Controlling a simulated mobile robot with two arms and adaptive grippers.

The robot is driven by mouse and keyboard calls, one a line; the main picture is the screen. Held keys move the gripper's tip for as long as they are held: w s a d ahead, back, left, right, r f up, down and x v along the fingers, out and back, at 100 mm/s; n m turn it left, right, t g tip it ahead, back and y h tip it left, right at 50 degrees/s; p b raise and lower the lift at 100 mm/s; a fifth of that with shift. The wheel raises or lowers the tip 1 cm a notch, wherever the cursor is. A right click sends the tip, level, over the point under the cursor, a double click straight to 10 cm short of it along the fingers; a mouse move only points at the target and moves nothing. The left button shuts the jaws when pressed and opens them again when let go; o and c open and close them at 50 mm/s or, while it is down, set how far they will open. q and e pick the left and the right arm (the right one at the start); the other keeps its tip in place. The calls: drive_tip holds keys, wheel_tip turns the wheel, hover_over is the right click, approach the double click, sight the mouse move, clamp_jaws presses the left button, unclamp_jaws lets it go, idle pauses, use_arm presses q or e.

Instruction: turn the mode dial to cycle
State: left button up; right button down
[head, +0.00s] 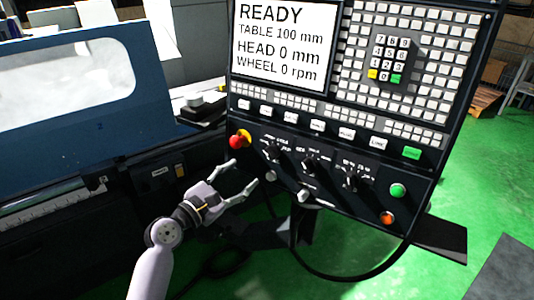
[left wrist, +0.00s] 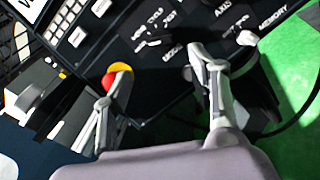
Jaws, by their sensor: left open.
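The control panel (head: 330,180) carries a row of black dials with small white lettering. The leftmost dial (head: 272,151) has blurred labels that seem to include "CYCLE", so I take it as the mode dial; its exact pointer setting is too small to read. My left gripper (head: 245,173) is open and empty, below and left of that dial, with its fingers pointing toward the panel and apart from the dial. In the left wrist view the spread fingers (left wrist: 157,60) frame the panel's lower part, and a dark dial (left wrist: 152,42) shows beyond them. My right gripper is out of view.
A red emergency button (head: 237,142) on a yellow base sits close above the upper fingertip. Two more dials (head: 311,163) (head: 352,178), pale knobs (head: 303,195), a green button (head: 397,190) and an orange button (head: 387,218) lie rightward. The screen (head: 285,40) reads READY.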

sight(268, 156)
use_arm(q)
drive_tip(key=x, duration=1)
drive_tip(key=shift+d+p, duration=0.15)
drive_tip(key=shift+p, duration=0.2)
drive_tip(key=shift+x, duration=0.75)
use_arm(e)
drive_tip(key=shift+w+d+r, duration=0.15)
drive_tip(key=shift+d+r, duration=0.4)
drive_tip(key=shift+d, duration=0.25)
use_arm(q)
drive_tip(key=c, duration=1.2)
drive_tip(key=shift+o, duration=0.2)
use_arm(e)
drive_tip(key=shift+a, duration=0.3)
